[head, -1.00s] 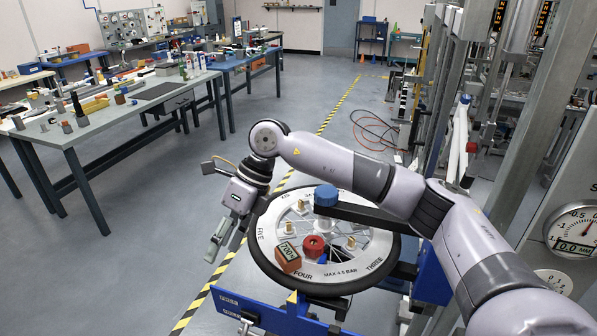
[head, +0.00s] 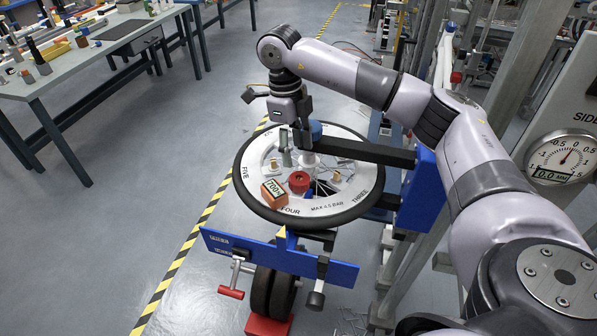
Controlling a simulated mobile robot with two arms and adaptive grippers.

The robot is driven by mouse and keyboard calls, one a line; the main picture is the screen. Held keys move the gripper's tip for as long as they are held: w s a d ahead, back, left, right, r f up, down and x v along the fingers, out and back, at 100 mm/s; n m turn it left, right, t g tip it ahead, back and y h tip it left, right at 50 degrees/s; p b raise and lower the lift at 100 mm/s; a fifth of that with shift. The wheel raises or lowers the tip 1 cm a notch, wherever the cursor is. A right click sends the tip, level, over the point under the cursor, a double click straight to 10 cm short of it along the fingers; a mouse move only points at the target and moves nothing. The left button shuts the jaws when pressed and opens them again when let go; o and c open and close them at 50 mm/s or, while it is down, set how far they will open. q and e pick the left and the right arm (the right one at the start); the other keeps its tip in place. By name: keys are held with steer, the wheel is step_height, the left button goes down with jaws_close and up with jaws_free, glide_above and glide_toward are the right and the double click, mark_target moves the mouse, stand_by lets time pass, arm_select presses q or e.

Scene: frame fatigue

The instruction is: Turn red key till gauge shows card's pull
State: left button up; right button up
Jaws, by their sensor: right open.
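A spoked wheel (head: 352,201) lies flat on a blue stand. A round red piece (head: 299,181), which looks like the red key, sits near its middle. An orange gauge (head: 274,194) with a small display reading about 700 rests on the rim beside it. My right gripper (head: 294,157) is open, pointing down over the far left part of the wheel, just behind the red piece. It looks empty; I cannot tell how high its fingertips are. My left gripper is out of view. I cannot make out a card.
A blue knob (head: 315,130) and a black bar (head: 362,152) reach over the wheel close to my gripper. A dial marked SIDE (head: 563,157) reads about 0.0 mm at right. A workbench (head: 85,68) stands at left. The floor between is clear.

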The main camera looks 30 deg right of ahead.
mark_target(299, 179)
steer(key=f, duration=0.3)
steer(key=f+p, duration=0.1)
steer(key=f, duration=0.2)
steer(key=s+f+p, duration=0.1)
steer(key=f, duration=0.2)
steer(key=shift+d, duration=0.25)
steer(key=c, duration=0.9)
steer(key=m, duration=0.7)
steer(key=shift+y, duration=0.4)
steer(key=m, duration=0.3)
steer(key=shift+m, duration=0.3)
steer(key=m, duration=0.5)
steer(key=shift+r+y, duration=0.1)
steer(key=shift+y, duration=0.3)
